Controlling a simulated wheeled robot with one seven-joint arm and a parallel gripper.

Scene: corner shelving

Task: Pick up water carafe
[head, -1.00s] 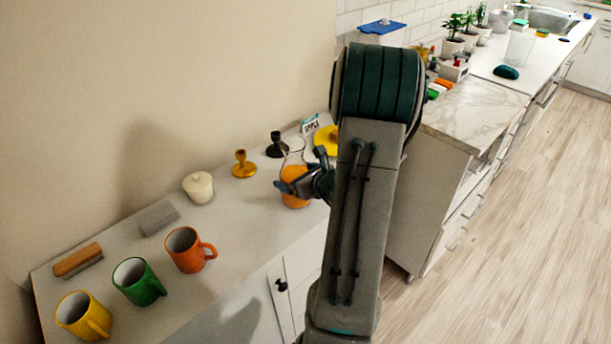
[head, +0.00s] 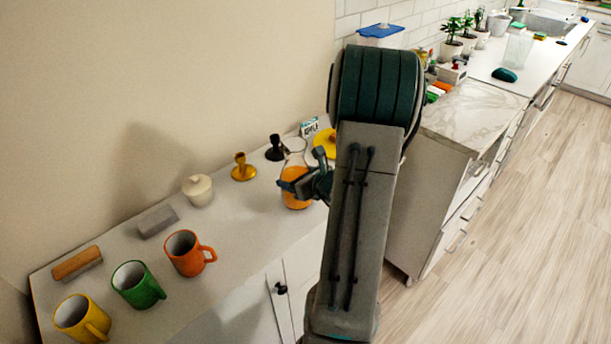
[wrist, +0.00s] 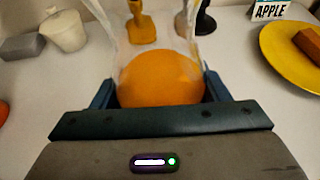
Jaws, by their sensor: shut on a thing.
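The carafe (head: 296,200) is clear glass with an orange lower part, and it stands upright at the far right part of the white counter. In the wrist view the carafe (wrist: 162,78) sits between the two blue fingers, its clear neck rising toward the top edge. My gripper (head: 290,186) reaches it from the right and is shut on it. In the wrist view a finger of my gripper (wrist: 160,92) lies on each side of the orange part. I cannot tell whether its base touches the counter.
A yellow plate (wrist: 290,55) with a brown item lies to the right, with an APPLE card (wrist: 269,9) behind. Gold (head: 243,167) and black (head: 275,148) stands and a lidded cream jar (head: 198,189) are left of the carafe. Orange (head: 188,253), green (head: 137,284) and yellow (head: 82,316) mugs stand nearer.

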